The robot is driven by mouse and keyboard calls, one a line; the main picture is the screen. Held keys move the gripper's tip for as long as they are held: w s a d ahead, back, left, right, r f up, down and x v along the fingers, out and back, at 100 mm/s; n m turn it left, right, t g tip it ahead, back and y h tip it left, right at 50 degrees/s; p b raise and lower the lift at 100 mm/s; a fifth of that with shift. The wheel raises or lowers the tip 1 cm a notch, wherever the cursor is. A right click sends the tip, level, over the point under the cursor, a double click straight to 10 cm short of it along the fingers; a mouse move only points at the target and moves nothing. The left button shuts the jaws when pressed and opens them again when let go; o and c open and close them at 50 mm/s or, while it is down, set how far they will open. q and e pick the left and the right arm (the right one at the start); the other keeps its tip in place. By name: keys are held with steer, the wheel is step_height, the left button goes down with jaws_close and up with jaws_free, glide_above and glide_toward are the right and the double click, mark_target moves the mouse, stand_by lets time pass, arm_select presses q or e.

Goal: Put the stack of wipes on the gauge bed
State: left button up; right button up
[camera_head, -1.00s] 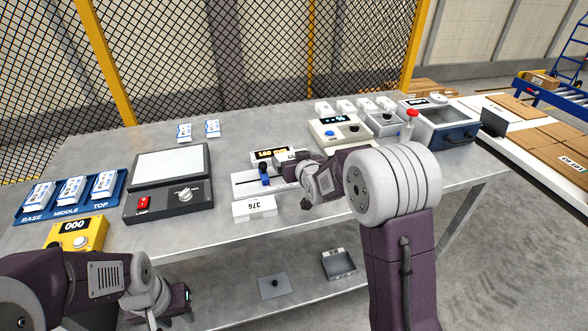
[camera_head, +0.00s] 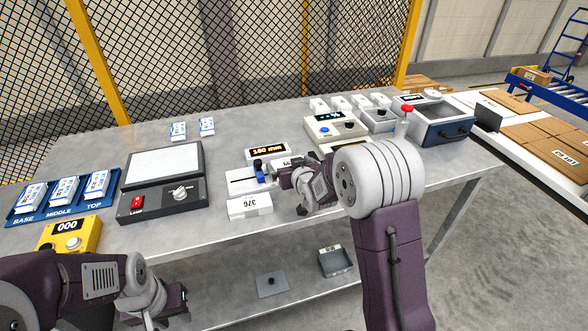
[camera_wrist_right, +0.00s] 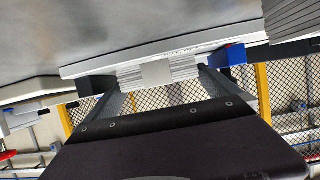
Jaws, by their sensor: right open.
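The gauge (camera_head: 266,152) has a lit display reading about 180 mm, a blue slider and a pale bed (camera_head: 240,182). A white layered stack of wipes with a paper band shows between my right fingers in the right wrist view (camera_wrist_right: 158,72). It appears to rest on the bed; in the head view my right gripper (camera_head: 284,177) hides most of it. My right gripper is open around it. A white block marked 376 (camera_head: 249,206) lies at the gauge's front. My left gripper (camera_head: 168,314) is low at the table's front; its fingers are unclear.
A lamp panel (camera_head: 163,180) stands left of the gauge, with a blue BASE/MIDDLE/TOP tray (camera_head: 20,216) and yellow counter (camera_head: 72,234) further left. Two small packs lie behind.

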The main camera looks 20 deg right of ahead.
steer(key=v, duration=1.1)
steer(key=shift+s+r, duration=0.2)
steer(key=shift+s, duration=0.15)
step_height(320, 180, up, 4)
steer(key=s+g+p, duration=0.2)
steer(key=p, duration=0.6)
steer(key=s+f+g, duration=0.5)
steer(key=s, duration=0.4)
steer(key=s+f+g, duration=0.5)
steer(key=s, duration=0.5)
steer(key=shift+s+m, duration=0.2)
steer(key=shift+m, duration=0.1)
